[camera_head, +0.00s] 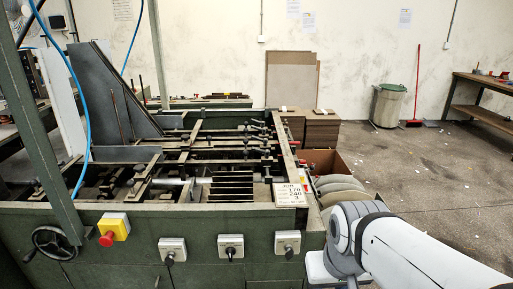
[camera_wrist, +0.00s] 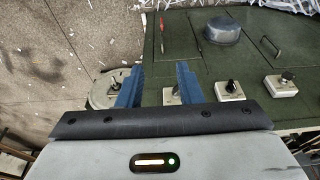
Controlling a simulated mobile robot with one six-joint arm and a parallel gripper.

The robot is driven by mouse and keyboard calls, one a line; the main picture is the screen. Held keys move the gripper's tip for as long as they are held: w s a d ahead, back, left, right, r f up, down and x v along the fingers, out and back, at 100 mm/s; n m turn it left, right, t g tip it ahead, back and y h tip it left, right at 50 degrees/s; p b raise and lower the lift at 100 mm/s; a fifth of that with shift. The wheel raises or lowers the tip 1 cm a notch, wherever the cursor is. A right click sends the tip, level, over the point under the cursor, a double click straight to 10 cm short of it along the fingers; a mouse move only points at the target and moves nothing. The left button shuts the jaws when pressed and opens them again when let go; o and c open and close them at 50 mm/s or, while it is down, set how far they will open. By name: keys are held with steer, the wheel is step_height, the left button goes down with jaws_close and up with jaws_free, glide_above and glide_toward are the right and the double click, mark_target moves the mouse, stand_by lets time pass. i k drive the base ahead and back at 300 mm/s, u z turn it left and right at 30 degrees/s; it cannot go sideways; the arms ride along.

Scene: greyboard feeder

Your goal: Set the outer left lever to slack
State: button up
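My gripper (camera_wrist: 158,72) shows in the wrist view as two blue fingers, spread apart with nothing between them. The head view shows my white arm at the lower right, but not the fingers clearly. Black levers (camera_head: 258,124) stand along the right part of the green machine (camera_head: 110,236) in the head view. I cannot tell which is the outer left lever, or its setting. Pale switch boxes with black knobs sit on the green front: a left one (camera_head: 172,250), a middle one (camera_head: 230,247) and a right one (camera_head: 287,243).
A red button on a yellow box (camera_head: 114,227) and a black handwheel (camera_head: 54,242) are on the machine's front left. A bin (camera_head: 388,105) and a red broom (camera_head: 415,88) stand by the wall. Open floor lies at right.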

mark_target(267, 152)
steer(key=k, duration=0.65)
steer(key=u, duration=0.45)
steer(key=i, duration=1.8)
steer(key=z, duration=0.45)
